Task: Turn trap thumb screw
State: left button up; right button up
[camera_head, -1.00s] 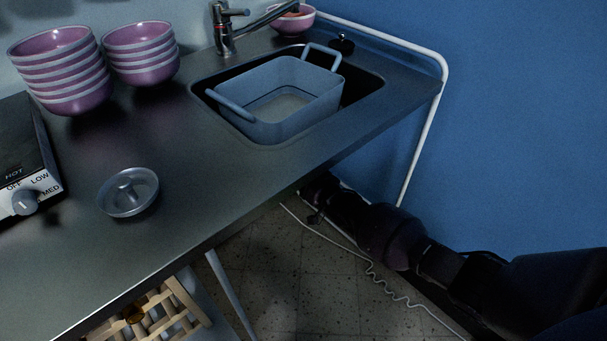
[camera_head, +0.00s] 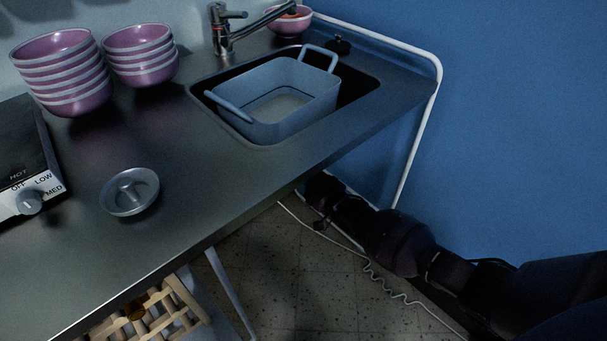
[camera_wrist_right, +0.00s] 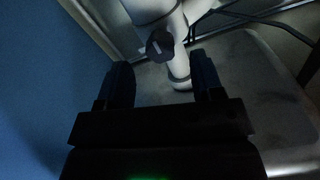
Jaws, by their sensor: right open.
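In the right wrist view, a dark round thumb screw (camera_wrist_right: 159,46) with a light line on its face sits on a white trap pipe (camera_wrist_right: 180,70). My right gripper (camera_wrist_right: 162,78) is open in that view, with its two dark fingers apart. The screw appears just beyond the fingertips, between them and a little above in the picture; I cannot tell the exact distance. In the head view my right arm (camera_head: 400,245) reaches under the counter, and its gripper is hidden there. My left gripper is in neither view.
The counter (camera_head: 215,180) holds a sink with a grey-blue basin (camera_head: 300,115), stacked pink bowls (camera_head: 65,75), a metal lid (camera_head: 130,190) and a hotplate (camera_head: 25,160). A white rail (camera_head: 425,120) stands at its right end. A coiled cord (camera_head: 385,285) lies on the floor.

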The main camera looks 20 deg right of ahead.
pick_arm(q)
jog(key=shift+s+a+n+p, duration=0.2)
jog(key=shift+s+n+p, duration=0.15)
jog(key=shift+p, duration=0.35)
pick_arm(e)
jog(key=v, duration=0.7)
jog(key=shift+s, duration=0.3)
jog(key=shift+d, duration=0.1)
pick_arm(q)
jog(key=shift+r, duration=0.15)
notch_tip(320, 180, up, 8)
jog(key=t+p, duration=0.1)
jog(key=p, duration=0.9)
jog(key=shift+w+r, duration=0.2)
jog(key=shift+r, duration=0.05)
pick_arm(e)
jog(key=s+r+g+h, duration=0.2)
jog(key=s+r, duration=0.1)
jog(key=s, duration=0.9)
jog(key=s+r+g+h, duration=0.2)
jog(key=s+r, duration=0.1)
jog(key=s, duration=1)
jog(key=s+r+g+h, duration=0.2)
jog(key=s+r, duration=0.1)
jog(key=s, duration=0.9)
jog(key=shift+s, duration=0.15)
jog(key=shift+r, duration=0.15)
